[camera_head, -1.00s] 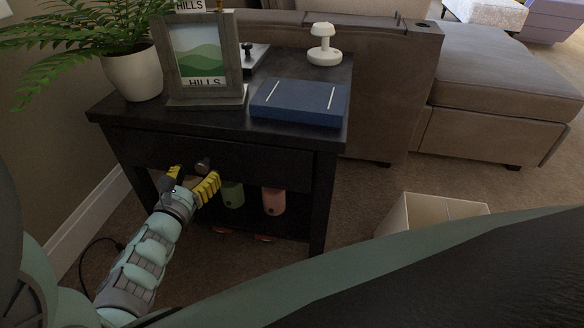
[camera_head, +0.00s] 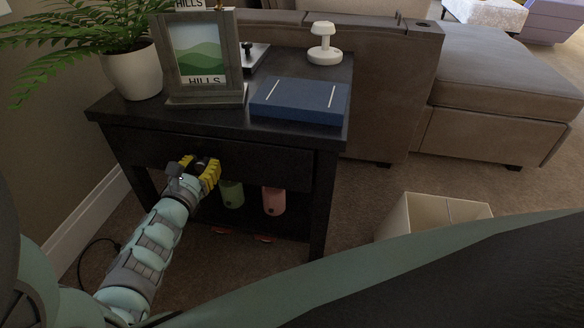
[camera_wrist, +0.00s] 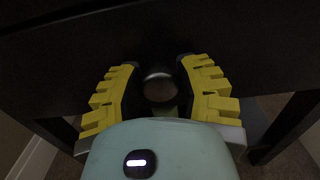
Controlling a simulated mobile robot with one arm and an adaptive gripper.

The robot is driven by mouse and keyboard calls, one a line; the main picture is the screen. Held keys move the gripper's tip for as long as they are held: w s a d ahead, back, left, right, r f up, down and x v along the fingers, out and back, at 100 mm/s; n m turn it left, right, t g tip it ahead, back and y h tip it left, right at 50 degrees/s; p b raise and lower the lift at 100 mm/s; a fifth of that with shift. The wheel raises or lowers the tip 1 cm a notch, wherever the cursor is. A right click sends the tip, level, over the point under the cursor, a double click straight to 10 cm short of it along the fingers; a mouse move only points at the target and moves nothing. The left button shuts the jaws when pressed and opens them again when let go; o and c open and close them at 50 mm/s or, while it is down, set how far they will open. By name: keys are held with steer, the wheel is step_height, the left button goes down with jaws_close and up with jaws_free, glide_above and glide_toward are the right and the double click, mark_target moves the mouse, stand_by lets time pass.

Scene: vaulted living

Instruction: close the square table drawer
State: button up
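The square table (camera_head: 300,128) is dark, nearly black, and stands against the wall beside a sofa. Its drawer front (camera_head: 255,163) spans the upper part below the top; in the head view it looks close to flush with the frame, but I cannot tell exactly. My gripper (camera_head: 205,165) is at the drawer front, around the round knob. In the wrist view the knob (camera_wrist: 158,88) shows between the two yellow-padded fingers of my gripper (camera_wrist: 158,80), with gaps visible on both sides. The fingers are apart and not pressed on it.
On the table top are a potted fern (camera_head: 133,72), a picture frame (camera_head: 205,65), a blue book (camera_head: 300,100) and a white mushroom-shaped object (camera_head: 324,45). Green (camera_head: 231,194) and pink (camera_head: 273,201) items stand on the lower shelf. An open beige bin (camera_head: 440,212) stands on the carpet right.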

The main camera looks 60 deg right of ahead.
jaws_close()
steer(key=shift+w+d+f+b, duration=0.1)
steer(key=shift+d+f+b, duration=0.25)
steer(key=shift+b, duration=0.35)
steer(key=shift+w+d+r+b, duration=0.25)
steer(key=shift+d+b, duration=0.15)
steer(key=shift+d, duration=0.15)
steer(key=shift+a, duration=0.1)
steer(key=shift+o, duration=1.1)
jaws_free()
steer(key=o, duration=0.4)
steer(key=shift+d, duration=0.2)
steer(key=shift+a, duration=0.1)
